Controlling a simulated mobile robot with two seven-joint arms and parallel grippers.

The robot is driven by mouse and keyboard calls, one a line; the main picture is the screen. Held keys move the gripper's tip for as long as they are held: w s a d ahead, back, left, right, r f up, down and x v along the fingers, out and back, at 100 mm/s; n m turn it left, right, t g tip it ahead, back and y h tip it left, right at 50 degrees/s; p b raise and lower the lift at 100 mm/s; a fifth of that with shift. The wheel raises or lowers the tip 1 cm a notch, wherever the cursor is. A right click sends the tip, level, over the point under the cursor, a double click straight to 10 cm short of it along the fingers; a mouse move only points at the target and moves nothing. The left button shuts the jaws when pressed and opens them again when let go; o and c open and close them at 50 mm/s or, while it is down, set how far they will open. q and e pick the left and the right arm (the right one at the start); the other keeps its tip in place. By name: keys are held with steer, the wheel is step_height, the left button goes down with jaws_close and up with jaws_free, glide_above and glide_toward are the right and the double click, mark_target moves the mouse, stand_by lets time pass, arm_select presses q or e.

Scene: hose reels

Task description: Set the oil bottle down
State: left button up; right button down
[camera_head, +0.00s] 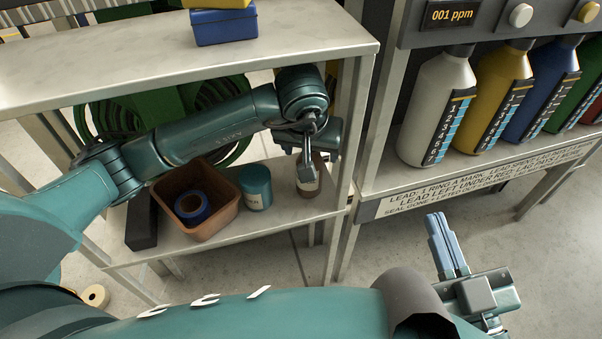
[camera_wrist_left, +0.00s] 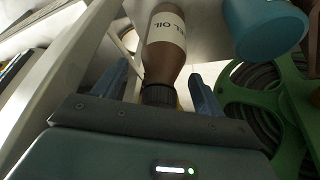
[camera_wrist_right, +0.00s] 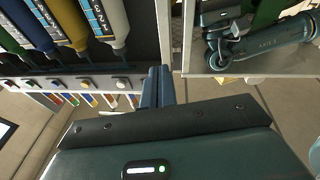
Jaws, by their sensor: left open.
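The brown oil bottle (camera_head: 310,187) stands on the lower shelf (camera_head: 282,223) near its right end, partly hidden by my left gripper (camera_head: 308,158). In the left wrist view the bottle (camera_wrist_left: 164,58) shows a pale label ending in "OIL" and a black cap towards the gripper. My left gripper's fingers (camera_wrist_left: 160,88) are spread, one on each side of the bottle's cap end, with gaps visible. My right gripper (camera_head: 444,246) is away at the lower right, over the floor. Its fingers (camera_wrist_right: 157,87) are together with nothing between them.
A teal can (camera_head: 256,188) stands just left of the bottle. Beyond it are a brown bin (camera_head: 185,215) with a blue roll and a black block (camera_head: 141,222). The upper shelf (camera_head: 150,55) overhangs, with a post at right. Large bottles stand on the right rack (camera_head: 385,180).

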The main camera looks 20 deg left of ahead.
arm_select(q)
steer(key=s+p, duration=0.1)
steer(key=s, duration=1.1)
steer(key=shift+d+p, duration=0.3)
steer(key=shift+d, duration=0.1)
